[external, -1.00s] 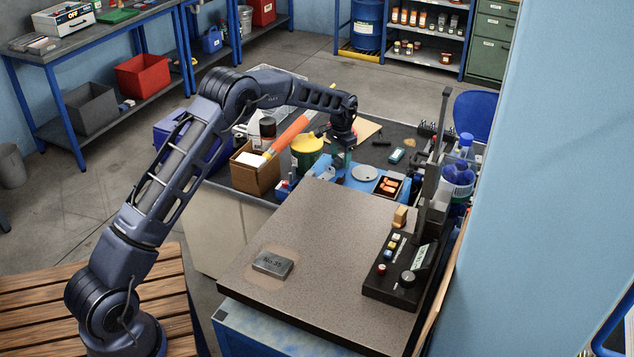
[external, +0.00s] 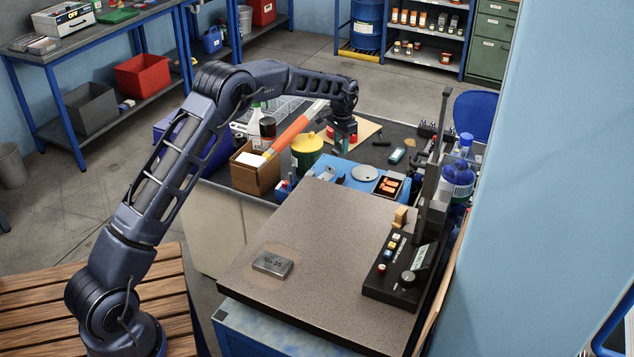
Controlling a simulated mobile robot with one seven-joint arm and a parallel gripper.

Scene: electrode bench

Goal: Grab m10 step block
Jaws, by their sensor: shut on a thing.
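My gripper (external: 342,138) points down over the dark bench at the back, above the far side of the blue mat (external: 335,172). It is shut on a small teal-green block (external: 341,147), held just under the fingers. The block is small and partly hidden, so I cannot read any M10 marking or make out its steps. A similar teal piece (external: 397,155) lies on the bench to the right. A grey block (external: 272,264) marked "No 35" lies on the granite plate, well away from my gripper.
A yellow-lidded can (external: 307,148), a cardboard box (external: 252,172) with an orange tube and a tray of orange parts (external: 387,187) stand nearby. A black stand (external: 398,265) with a tall post rises on the right. The granite plate (external: 320,235) is mostly clear.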

